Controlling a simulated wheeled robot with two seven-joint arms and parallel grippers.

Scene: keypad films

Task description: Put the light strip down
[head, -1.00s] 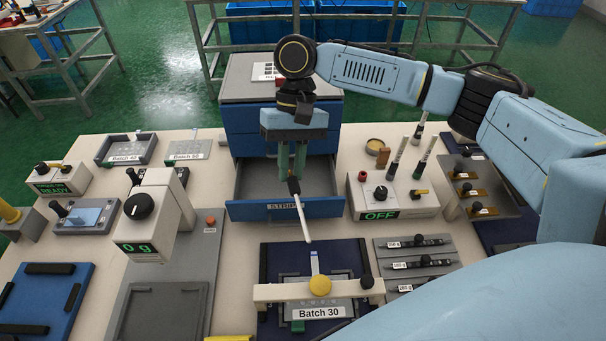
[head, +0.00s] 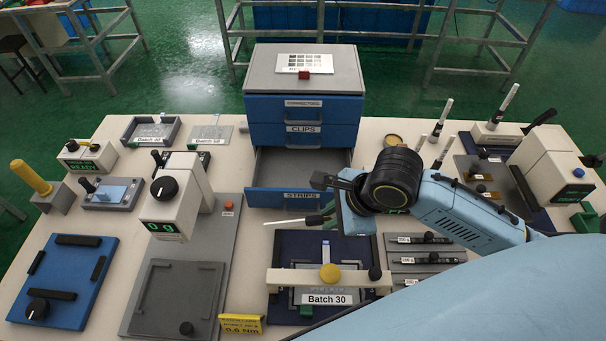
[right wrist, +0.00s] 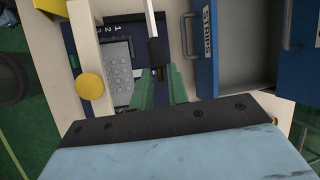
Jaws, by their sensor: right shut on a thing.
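The light strip (head: 283,221), a thin white rod with a black grip, lies nearly level in the head view and points left. My right gripper (head: 328,212) is shut on its black grip, in front of the open STRIPS drawer (head: 297,198) and over the back of the dark blue mat (head: 290,249). In the right wrist view, the strip (right wrist: 149,18) extends up between the green fingers of my right gripper (right wrist: 161,85), beside the Batch 30 keypad (right wrist: 117,70). I cannot tell how high the strip is above the mat. My left gripper is out of view.
A cream bridge with a yellow knob (head: 330,273) spans the Batch 30 fixture. A scale (head: 176,199) stands left, grey tool racks (head: 424,262) right. Similar white-tipped rods stand upright behind my arm (head: 441,118). The drawer cabinet (head: 305,106) blocks the back.

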